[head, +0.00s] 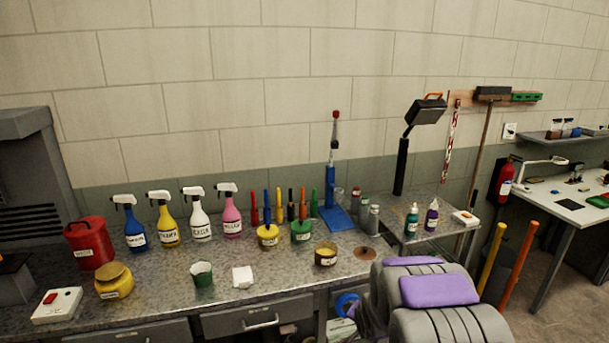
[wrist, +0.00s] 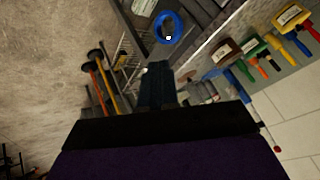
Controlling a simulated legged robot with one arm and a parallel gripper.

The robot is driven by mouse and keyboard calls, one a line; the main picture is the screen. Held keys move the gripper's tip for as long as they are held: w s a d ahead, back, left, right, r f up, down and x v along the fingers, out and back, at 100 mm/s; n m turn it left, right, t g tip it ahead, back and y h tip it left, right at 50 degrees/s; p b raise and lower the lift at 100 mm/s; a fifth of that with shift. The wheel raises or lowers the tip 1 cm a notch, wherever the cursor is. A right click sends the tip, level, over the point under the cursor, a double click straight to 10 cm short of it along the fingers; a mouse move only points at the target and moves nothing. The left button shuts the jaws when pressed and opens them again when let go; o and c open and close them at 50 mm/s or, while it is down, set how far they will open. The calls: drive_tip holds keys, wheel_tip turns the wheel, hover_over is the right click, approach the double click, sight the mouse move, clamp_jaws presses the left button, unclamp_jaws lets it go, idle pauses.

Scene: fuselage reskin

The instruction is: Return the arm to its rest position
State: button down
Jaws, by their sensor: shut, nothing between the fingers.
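My gripper (wrist: 158,68) shows in the wrist view as a dark, narrow pair of fingers in the middle, closed together with nothing between them. It points towards the lower part of the workbench, and I see no contact with anything. The wrist view is turned, with the bench objects at the upper right and the floor at the left. The gripper itself does not show in the head view. Grey and purple segments of my own body fill the lower right of the head view, in front of the workbench (head: 130,320).
Spray bottles (head: 168,222), a red can (head: 90,243), pots and a blue stand (head: 335,175) crowd the bench. A blue ring (wrist: 167,27) lies below the bench top. Orange and yellow posts (head: 518,265) stand right of the bench. A white table (head: 565,195) is farther right.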

drive_tip(key=s+r+n+g, duration=0.2)
drive_tip(key=s+r, duration=0.3)
drive_tip(key=s, duration=1)
drive_tip(key=s+a+r+n+g, duration=0.1)
drive_tip(key=s+r+g, duration=0.3)
drive_tip(key=s, duration=1.1)
drive_tip(key=s+a+r+n+g, duration=0.1)
drive_tip(key=s+r+n+g, duration=0.2)
drive_tip(key=s+r, duration=0.4)
drive_tip(key=s+n, duration=0.1)
drive_tip(key=s, duration=0.8)
drive_tip(key=shift+r+g, duration=0.15)
drive_tip(key=shift+g, duration=0.25)
